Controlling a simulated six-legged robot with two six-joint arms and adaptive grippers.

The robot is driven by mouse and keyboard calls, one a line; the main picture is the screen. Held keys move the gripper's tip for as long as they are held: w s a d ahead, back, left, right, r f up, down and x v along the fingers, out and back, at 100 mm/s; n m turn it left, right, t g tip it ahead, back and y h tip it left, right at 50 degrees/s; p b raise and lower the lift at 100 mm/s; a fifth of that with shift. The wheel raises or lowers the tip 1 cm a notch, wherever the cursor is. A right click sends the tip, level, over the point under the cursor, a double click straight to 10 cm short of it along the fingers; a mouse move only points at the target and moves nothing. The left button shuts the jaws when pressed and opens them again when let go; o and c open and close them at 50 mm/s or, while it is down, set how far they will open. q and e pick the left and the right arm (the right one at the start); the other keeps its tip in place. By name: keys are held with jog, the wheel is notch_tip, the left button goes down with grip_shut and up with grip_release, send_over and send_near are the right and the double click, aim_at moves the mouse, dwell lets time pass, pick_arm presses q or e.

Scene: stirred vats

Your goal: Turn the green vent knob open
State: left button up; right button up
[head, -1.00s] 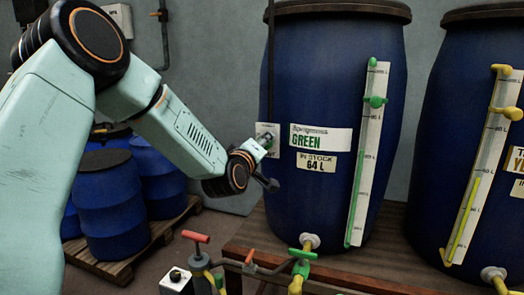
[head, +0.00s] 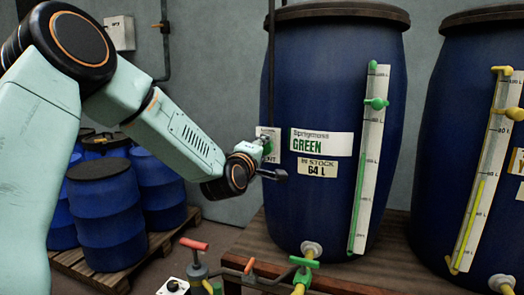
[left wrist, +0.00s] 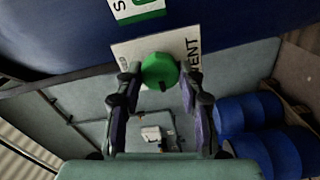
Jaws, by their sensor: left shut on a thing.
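The green vent knob (left wrist: 160,70) sits on a white plate marked VENT (left wrist: 192,48) in the left wrist view. The plate is on the side of the blue vat (head: 330,80) labelled Springmoss GREEN. My left gripper (left wrist: 155,82) has one finger on each side of the knob and is shut on it. In the head view, my left gripper (head: 263,150) is at the vat's left side, and its wrist partly covers the plate and knob. My right gripper is not in view.
A second blue vat (head: 455,100) stands at the right. Below are a red-handled valve (head: 195,244) and a green-handled valve (head: 304,261) on pipes. Blue drums (head: 105,215) stand on a pallet at the left. A dark vertical pipe runs beside the green vat.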

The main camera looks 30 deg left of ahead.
pick_arm(q)
jog(key=o, duration=1.2)
jog(key=shift+w+d, duration=0.1)
jog(key=shift+w, duration=0.05)
jog(key=shift+c, duration=0.2)
jog(key=shift+s, duration=0.25)
jog(key=v, duration=1.1)
jog(key=shift+s, duration=0.35)
jog(key=shift+d, duration=0.15)
